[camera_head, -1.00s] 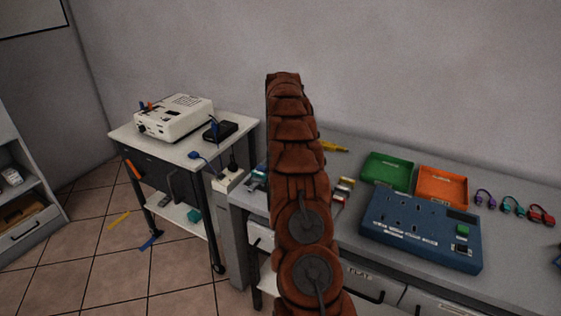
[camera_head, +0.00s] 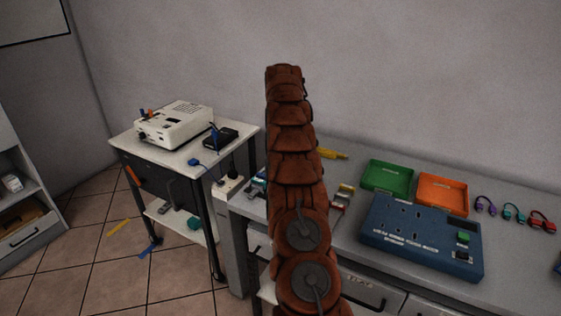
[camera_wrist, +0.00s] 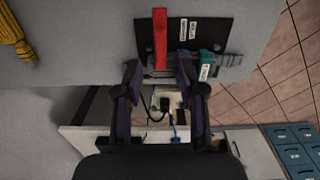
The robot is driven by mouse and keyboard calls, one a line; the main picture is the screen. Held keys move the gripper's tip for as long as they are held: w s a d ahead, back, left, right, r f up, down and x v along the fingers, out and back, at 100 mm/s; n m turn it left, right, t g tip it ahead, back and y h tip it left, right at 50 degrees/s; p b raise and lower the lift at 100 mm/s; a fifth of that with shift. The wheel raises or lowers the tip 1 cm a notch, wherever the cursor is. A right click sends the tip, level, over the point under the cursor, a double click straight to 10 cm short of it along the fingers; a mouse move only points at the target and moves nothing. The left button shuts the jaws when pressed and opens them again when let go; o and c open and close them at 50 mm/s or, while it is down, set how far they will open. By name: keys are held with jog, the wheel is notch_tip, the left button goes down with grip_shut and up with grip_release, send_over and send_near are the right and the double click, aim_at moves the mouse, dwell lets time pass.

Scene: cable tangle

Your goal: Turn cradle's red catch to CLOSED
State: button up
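In the wrist view, the red catch (camera_wrist: 160,38) is a narrow red bar lying lengthwise over a dark plate (camera_wrist: 214,28) with white labels. A grey part that looks like the cradle (camera_wrist: 228,67) lies along the plate's near edge, with a teal piece (camera_wrist: 206,68) on it. My gripper (camera_wrist: 160,72) is open and empty, its two dark fingers on either side of the red bar's near end in the picture. I cannot tell how high the fingers are above it. In the head view my brown arm hides the gripper and the catch.
In the head view, a blue panel box (camera_head: 418,238), a green tray (camera_head: 387,176) and an orange tray (camera_head: 442,194) stand on the bench right of my arm. A cart with a white device (camera_head: 174,125) stands left. A yellow object (camera_wrist: 14,36) lies at the wrist view's upper left.

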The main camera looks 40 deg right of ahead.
jog(key=shift+r, duration=0.9)
